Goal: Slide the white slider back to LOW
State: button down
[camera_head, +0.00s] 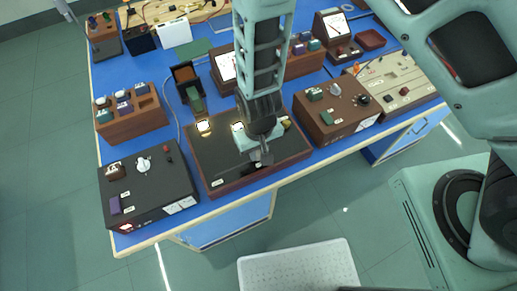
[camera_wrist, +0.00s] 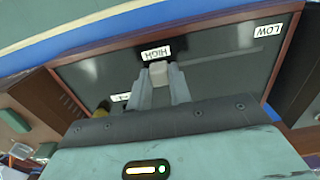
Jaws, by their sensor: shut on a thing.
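The white slider (camera_wrist: 158,70) sits on a dark panel, right beside the HIGH label (camera_wrist: 155,53) in the wrist view. The LOW label (camera_wrist: 267,30) is on the same panel, toward the right of that view, well apart from the slider. My gripper (camera_wrist: 161,83) is shut on the slider, one finger on each side. In the head view my gripper (camera_head: 262,158) is down at the front part of the dark panel box (camera_head: 218,167), and the arm and fingers hide the slider there.
A black box with a white knob (camera_head: 145,164) stands to the left, and a brown box with a dial (camera_head: 340,106) to the right. Wooden racks (camera_head: 132,122) and meters stand behind. The panel surface between HIGH and LOW looks clear.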

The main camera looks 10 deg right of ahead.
aim_at(216, 175)
jog(key=s+a, duration=0.1)
jog(key=a, duration=0.3)
jog(key=s+a+p, duration=0.1)
jog(key=a, duration=0.3)
jog(key=s+a, duration=0.1)
jog(key=a, duration=0.3)
jog(key=shift+s+p, duration=0.2)
jog(key=shift+p, duration=0.15)
jog(key=c, duration=1.3)
grip_release()
jog(key=shift+a, duration=0.1)
jog(key=shift+r, duration=0.1)
notch_tip(216, 175, up, 17)
jog(key=b, duration=0.3)
jog(key=shift+r, duration=0.15)
